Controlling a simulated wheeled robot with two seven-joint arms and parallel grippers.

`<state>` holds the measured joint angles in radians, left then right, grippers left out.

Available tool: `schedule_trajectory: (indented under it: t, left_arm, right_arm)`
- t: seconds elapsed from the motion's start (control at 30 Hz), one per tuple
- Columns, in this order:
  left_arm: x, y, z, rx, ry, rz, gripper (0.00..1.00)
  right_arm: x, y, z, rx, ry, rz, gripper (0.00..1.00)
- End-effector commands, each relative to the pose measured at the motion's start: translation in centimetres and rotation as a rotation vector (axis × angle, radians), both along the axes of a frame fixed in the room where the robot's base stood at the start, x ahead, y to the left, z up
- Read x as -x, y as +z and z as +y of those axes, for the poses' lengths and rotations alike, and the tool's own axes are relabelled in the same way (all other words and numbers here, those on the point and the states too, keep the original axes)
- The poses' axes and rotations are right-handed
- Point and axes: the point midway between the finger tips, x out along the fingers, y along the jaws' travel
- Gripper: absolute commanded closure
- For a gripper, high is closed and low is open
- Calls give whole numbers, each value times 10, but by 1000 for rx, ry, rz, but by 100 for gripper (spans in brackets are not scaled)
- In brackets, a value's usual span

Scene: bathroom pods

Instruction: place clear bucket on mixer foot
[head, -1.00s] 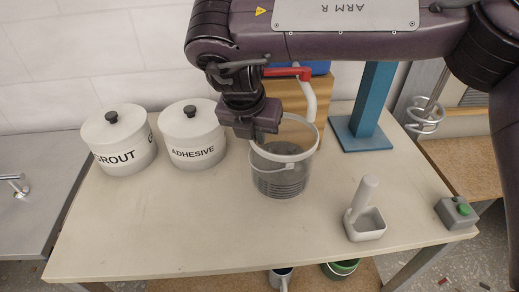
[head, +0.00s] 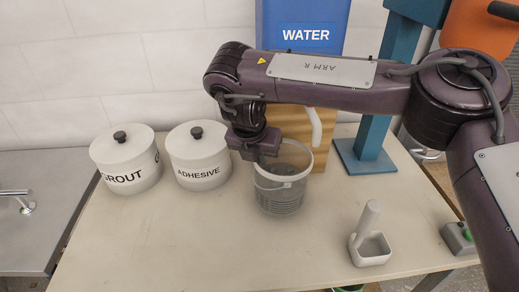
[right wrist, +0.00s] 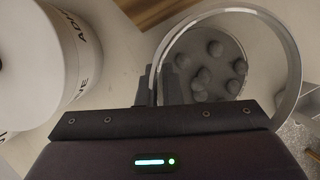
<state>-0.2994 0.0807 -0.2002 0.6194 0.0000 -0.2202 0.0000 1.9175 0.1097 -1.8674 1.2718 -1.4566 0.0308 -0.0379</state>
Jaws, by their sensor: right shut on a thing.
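The clear bucket (head: 280,196), with a pale rim and ribbed lower wall, is at the middle of the table. My right gripper (head: 262,153) is shut on its rim at the back left. The bucket is upright; whether its base touches the table I cannot tell. In the right wrist view the bucket (right wrist: 289,62) shows several grey lumps inside, and my right gripper (right wrist: 172,86) is at its rim. The mixer foot (head: 370,160), a flat blue plate under a blue column, is right of and behind the bucket, apart from it. My left gripper is not in view.
White grout (head: 126,165) and adhesive (head: 198,160) pots stand left of the bucket. A blue water tank (head: 305,70) on a wooden block with a white spout (head: 314,127) is behind it. The front left is clear.

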Motion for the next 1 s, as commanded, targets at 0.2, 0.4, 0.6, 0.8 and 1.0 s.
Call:
schedule_trajectory:
  t: [0.2,0.4,0.6,0.8,1.0]
  left_arm:
    - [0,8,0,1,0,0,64]
    - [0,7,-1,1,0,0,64]
    - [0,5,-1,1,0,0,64]
    - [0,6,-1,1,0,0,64]
    - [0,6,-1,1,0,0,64]
  right_arm:
    - [-8,-18,-1,1,-3,-5,100]
    - [-9,-20,0,0,-1,-5,100]
    - [-8,-25,0,-1,-1,-1,92]
    - [-8,-25,0,0,-1,-1,73]
    - [-8,-25,0,0,-1,-1,73]
